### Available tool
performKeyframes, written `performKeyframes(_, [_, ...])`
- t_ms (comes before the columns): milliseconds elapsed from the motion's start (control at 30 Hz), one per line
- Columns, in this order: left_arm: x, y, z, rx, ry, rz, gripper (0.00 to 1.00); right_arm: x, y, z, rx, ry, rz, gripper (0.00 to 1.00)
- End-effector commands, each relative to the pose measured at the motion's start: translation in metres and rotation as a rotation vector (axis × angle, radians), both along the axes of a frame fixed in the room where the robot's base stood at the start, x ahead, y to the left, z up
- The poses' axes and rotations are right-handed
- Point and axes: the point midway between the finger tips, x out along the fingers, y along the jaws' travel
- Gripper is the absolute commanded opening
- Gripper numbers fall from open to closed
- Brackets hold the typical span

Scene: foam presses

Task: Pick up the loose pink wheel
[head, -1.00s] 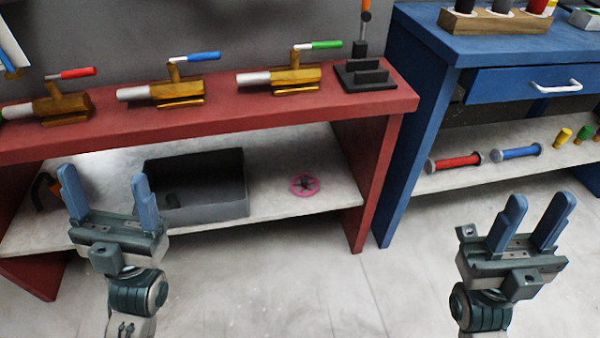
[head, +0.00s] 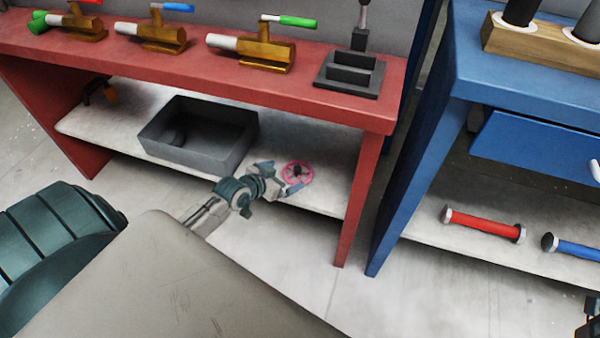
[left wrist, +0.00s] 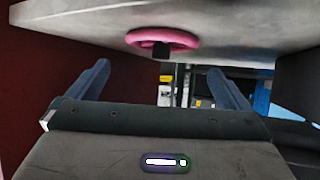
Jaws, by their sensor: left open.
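The loose pink wheel (head: 297,173) lies on the pale lower shelf of the red bench, right of the grey bin. It has a dark hub. My left gripper (head: 279,177) is open and reaches in low over the shelf, with its blue fingers beside the wheel's near left side. In the left wrist view the wheel (left wrist: 163,39) lies ahead, between the lines of the two spread fingers (left wrist: 160,70). Nothing is between the fingers. Only a dark sliver, seemingly of my right gripper, shows at the bottom right edge; its fingers are hidden.
The grey bin (head: 155,137) stands close left of my left gripper. The red bench top (head: 180,62) is above the shelf, with a bench leg (head: 359,195) to the right. The blue bench (head: 420,175) holds red and blue rollers on its lower shelf.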

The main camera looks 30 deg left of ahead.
Motion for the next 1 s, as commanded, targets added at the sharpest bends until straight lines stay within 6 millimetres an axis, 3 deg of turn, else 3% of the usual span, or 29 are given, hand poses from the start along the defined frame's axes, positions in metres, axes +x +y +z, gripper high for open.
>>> performKeyframes(600, [0.065, -0.010, -0.029, -0.001, -0.004, 0.000, 1.00, 0.000, -0.001, -0.010, 0.022, -0.067, -0.004, 0.36])
performKeyframes(900, [0.069, -0.010, -0.030, 0.000, -0.003, 0.000, 1.00, -0.004, -0.001, -0.004, 0.028, -0.089, -0.006, 0.36])
performKeyframes(933, [0.069, -0.010, -0.030, 0.000, -0.003, 0.000, 0.98, -0.004, -0.001, -0.004, 0.029, -0.090, -0.006, 0.36])
performKeyframes(1000, [0.069, -0.010, -0.030, 0.000, -0.003, 0.000, 0.84, -0.004, -0.001, -0.004, 0.029, -0.089, -0.006, 0.36])
